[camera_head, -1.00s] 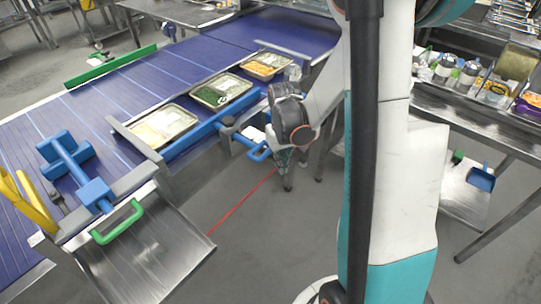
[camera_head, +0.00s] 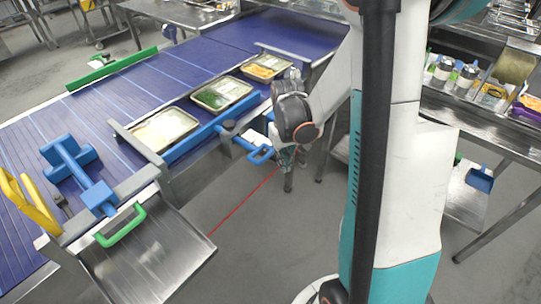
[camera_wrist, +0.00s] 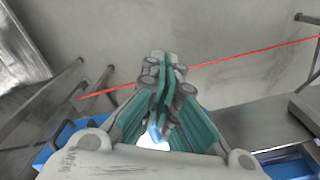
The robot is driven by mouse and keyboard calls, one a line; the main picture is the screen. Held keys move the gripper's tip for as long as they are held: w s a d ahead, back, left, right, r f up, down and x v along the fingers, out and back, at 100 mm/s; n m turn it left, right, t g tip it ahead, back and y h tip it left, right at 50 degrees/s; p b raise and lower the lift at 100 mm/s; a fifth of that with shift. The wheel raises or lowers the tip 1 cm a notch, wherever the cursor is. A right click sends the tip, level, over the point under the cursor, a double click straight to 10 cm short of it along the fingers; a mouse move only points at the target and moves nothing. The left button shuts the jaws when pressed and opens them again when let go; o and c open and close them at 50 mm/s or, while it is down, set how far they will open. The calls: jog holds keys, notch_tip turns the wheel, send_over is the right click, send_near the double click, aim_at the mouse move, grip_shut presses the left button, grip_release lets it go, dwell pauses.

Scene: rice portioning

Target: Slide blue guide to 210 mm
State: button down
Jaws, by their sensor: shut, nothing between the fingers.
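The blue guide (camera_head: 203,133) is a long blue rail along the near edge of the conveyor, beside the food trays. A blue loop handle (camera_head: 261,154) sticks out from its side toward me. My gripper (camera_head: 287,160) is just right of this handle, beyond the belt edge, pointing down. In the wrist view my gripper (camera_wrist: 165,65) has its fingers together, empty, over the floor. A blue part (camera_wrist: 66,138) shows at lower left there; I cannot tell which part it is. I cannot read any millimetre scale.
Three filled trays stand on the belt: a pale one (camera_head: 164,130), a green one (camera_head: 221,94) and an orange one (camera_head: 265,67). A blue T-shaped piece (camera_head: 68,152) and a green handle (camera_head: 121,226) are at left. A side table with jars (camera_head: 467,78) stands at right.

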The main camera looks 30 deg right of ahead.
notch_tip(320, 180, up, 6)
jog(key=p, duration=0.4)
jog(key=shift+r, duration=0.15)
jog(key=shift+a+r, duration=0.1)
dwell(0.5)
